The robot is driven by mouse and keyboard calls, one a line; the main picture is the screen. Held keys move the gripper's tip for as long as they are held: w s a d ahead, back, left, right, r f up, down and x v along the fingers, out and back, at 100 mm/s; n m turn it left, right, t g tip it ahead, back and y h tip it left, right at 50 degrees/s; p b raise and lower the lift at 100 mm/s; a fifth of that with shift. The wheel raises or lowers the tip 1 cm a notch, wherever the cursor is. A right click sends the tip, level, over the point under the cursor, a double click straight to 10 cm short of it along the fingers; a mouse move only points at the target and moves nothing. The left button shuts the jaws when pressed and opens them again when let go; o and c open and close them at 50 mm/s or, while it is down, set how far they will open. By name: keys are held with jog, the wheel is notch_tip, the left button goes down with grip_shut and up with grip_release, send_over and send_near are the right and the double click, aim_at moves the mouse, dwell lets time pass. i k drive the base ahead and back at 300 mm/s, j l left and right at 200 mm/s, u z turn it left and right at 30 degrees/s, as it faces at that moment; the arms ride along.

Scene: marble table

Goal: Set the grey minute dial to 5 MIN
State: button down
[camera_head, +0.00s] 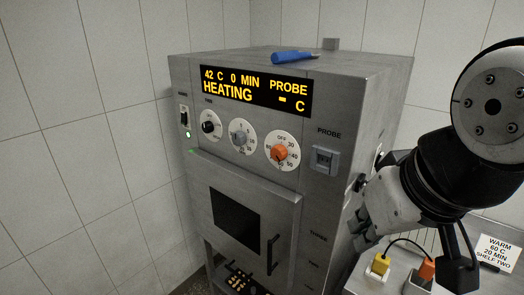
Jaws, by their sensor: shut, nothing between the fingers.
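The grey minute dial (240,137) is the middle of three round dials on the front panel of a steel cabinet (185,85). Small numbers ring it on a white face; its pointer is too small to read. The display (255,90) above reads "42 C 0 MIN PROBE" and "HEATING - C". My gripper (363,236) is at the right of the cabinet, lower than the dial and well apart from it. It is shut and empty, with its fingertips partly hard to make out.
A black knob (208,126) and an orange dial (281,153) flank the grey dial. A probe socket (324,160) sits to the right. A blue-handled tool (293,57) lies on top. Yellow (380,263) and orange (427,268) plugs and a card (497,253) reading "WARM 60 C 20 MIN SHELF TWO" are at lower right.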

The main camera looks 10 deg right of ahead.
aim_at(239, 139)
jog(key=l+u, duration=0.2)
jog(key=l, duration=0.45)
jog(key=k+l+u, duration=0.2)
jog(key=l, duration=0.45)
jog(key=i, duration=0.1)
